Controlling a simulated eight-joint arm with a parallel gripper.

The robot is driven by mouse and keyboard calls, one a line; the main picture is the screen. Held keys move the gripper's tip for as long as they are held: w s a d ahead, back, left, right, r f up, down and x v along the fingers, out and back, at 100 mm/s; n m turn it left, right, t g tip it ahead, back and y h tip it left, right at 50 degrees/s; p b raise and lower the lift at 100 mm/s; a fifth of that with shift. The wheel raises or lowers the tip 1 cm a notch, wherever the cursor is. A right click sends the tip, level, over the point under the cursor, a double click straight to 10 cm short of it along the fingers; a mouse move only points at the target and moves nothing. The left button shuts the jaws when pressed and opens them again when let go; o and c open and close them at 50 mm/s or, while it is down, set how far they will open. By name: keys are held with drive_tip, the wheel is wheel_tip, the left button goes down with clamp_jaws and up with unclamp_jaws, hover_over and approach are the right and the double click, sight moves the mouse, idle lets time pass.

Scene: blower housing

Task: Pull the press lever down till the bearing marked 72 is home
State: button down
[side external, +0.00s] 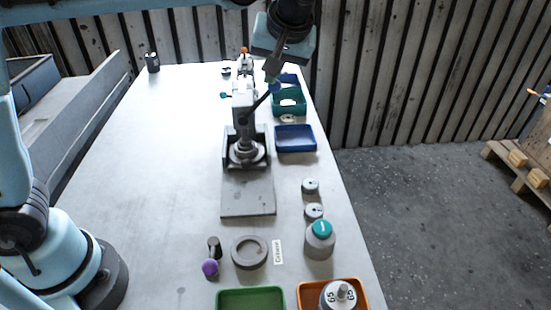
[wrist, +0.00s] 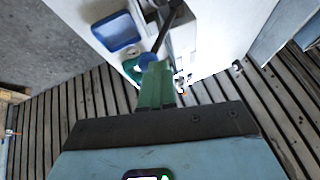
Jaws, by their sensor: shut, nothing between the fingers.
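The press (side external: 243,115) stands in the middle of the table on a grey base plate. Its dark lever (side external: 259,104) slopes up to the right and ends in a blue knob (side external: 274,88). My gripper (side external: 271,74) is shut and empty, with its fingertips just above the knob. In the wrist view the knob (wrist: 149,60) shows right at the fingertips (wrist: 155,70); I cannot tell whether they touch. A round grey housing (side external: 246,153) sits under the press ram. No mark 72 is legible, and I cannot make out how deep the bearing sits.
A blue tray (side external: 295,138) and a teal tray (side external: 289,102) lie right of the press. At the front are a green tray (side external: 250,298), an orange tray (side external: 304,292) holding a part marked 65 (side external: 339,295), a grey ring (side external: 249,252) and a teal-topped cylinder (side external: 320,240).

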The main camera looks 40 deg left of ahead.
drive_tip(key=shift+w+d+f, duration=1.15)
drive_tip(key=shift+f, duration=0.1)
